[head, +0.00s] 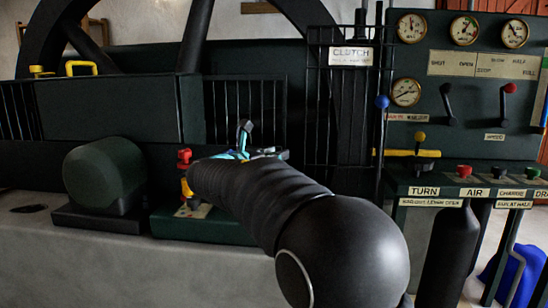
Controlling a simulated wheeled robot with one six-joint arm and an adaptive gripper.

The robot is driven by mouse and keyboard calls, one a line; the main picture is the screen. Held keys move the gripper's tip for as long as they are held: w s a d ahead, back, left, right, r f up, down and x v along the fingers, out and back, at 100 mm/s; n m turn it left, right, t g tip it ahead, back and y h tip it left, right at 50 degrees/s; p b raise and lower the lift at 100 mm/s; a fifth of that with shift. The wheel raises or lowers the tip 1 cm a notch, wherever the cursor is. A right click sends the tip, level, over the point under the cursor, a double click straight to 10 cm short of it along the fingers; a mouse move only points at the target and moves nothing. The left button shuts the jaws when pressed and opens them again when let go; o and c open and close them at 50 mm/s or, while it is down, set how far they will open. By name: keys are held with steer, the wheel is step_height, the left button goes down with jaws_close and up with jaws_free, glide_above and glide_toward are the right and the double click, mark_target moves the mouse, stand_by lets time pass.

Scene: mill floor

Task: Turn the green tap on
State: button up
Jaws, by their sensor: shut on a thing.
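My dark, ribbed arm reaches from the lower right across a low green plinth (207,229) and covers its middle. My gripper (243,139) shows only in part, as grey-blue and cyan pieces just above the arm. It is shut, with its fingertips mostly hidden. The green tap is hidden behind my arm and gripper, so I cannot see how its handle is turned. A red-handled tap (185,157) with a yellow body stands at the plinth's left end, apart from the gripper.
A rounded green housing (105,175) stands left on the grey ledge (80,260). A barred guard and the CLUTCH sign (350,56) are behind. A blue-knobbed lever (382,102) and a gauge panel (470,90) stand right, above a button console (470,188).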

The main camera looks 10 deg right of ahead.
steer(key=n+t+y+b, duration=0.4)
steer(key=y, duration=0.1)
steer(key=shift+d+f+n+y, duration=0.15)
steer(key=shift+n+y, duration=0.15)
steer(key=n+t+y+b, duration=0.1)
steer(key=n+y+b, duration=0.2)
steer(key=y+b, duration=0.1)
steer(key=n+t+y+b, duration=0.1)
steer(key=n+y+b, duration=0.1)
steer(key=y+b, duration=0.2)
steer(key=shift+f+n+t+y, duration=0.1)
steer(key=shift+n+t+y, duration=0.2)
steer(key=shift+n+y, duration=0.1)
steer(key=n+y, duration=0.1)
steer(key=n+y+p, duration=0.1)
steer(key=y, duration=0.1)
steer(key=shift+w+r+y, duration=0.1)
steer(key=shift+r+y, duration=0.2)
steer(key=shift+n+g+y, duration=0.9)
steer(key=shift+n+y, duration=0.6)
steer(key=shift+y, duration=0.4)
steer(key=shift+f+y, duration=0.1)
steer(key=shift+y, duration=0.2)
steer(key=o, duration=1.2)
steer(key=shift+c, duration=0.2)
steer(key=v, duration=1.2)
